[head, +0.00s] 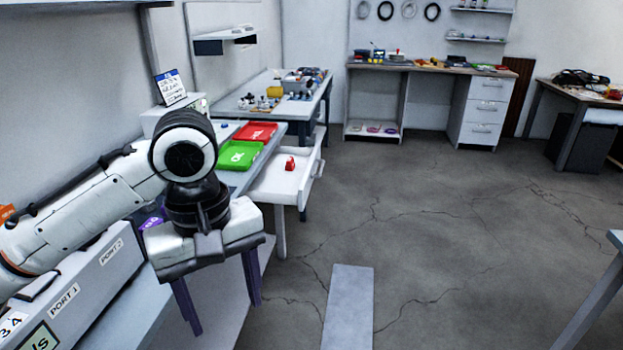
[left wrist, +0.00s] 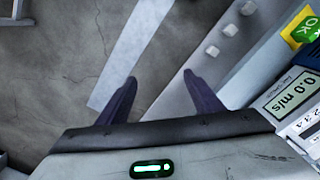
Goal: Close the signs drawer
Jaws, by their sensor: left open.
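A white drawer (head: 283,187) stands pulled out from under the bench with the green and red trays, in the head view. A small red object (head: 290,164) lies in it. No sign name is readable on the drawer, so I cannot confirm that it is the signs drawer. My left gripper (head: 225,315) is open and empty, pointing down in the near left, well in front of the drawer and apart from it. Its two dark fingers also show in the left wrist view (left wrist: 160,77), with nothing between them. My right gripper is not in view.
A grey box labelled PORT 1 (head: 75,290) stands at near left below my arm. The floor right of the drawer is open, with a pale strip (head: 347,305).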

